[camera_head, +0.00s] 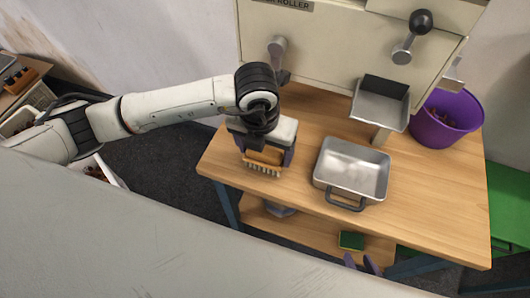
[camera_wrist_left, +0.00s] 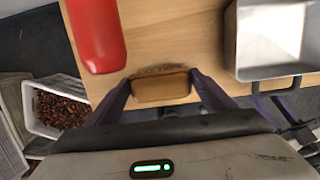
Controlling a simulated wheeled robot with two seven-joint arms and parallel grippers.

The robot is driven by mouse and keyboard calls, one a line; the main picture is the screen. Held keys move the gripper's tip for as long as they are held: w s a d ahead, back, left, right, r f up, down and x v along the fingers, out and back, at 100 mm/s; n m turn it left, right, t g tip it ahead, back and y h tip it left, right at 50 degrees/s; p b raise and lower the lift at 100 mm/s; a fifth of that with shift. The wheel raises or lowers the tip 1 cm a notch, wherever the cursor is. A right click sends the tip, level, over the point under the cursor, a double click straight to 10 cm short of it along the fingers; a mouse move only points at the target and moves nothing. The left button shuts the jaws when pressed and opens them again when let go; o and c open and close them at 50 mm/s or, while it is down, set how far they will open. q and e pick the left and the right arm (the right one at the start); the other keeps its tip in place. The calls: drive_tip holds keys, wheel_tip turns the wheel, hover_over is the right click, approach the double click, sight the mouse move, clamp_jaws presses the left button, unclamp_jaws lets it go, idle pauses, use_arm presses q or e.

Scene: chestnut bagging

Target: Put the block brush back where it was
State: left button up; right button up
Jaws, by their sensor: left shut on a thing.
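The block brush (camera_head: 264,158) has a wooden back and pale bristles pointing down. It is over the left front part of the wooden table; I cannot tell whether the bristles touch the top. My left gripper (camera_head: 265,155) is shut on it from above, with a finger at each side. In the left wrist view the brush's wooden back (camera_wrist_left: 160,88) sits between the fingertips. Two purple fingertips of my right gripper (camera_head: 361,263) show at the bottom of the head view, apart, with nothing seen between them; the rest is hidden.
A metal pan (camera_head: 351,168) stands right of the brush on the table (camera_head: 430,190). A purple bucket (camera_head: 446,119) is at the back right, beside the machine (camera_head: 340,45). A red object (camera_wrist_left: 95,35) lies near the brush. A green sponge (camera_head: 351,240) is on the lower shelf.

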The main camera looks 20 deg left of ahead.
sight(262, 156)
use_arm(q)
drive_tip(key=shift+f, duration=0.85)
drive_tip(key=shift+f, duration=0.1)
drive_tip(key=o, duration=1)
drive_tip(key=shift+o, duration=0.2)
drive_tip(key=r, duration=0.4)
drive_tip(key=s+r, duration=0.1)
drive_tip(key=r, duration=0.7)
drive_tip(key=shift+s+b, duration=0.4)
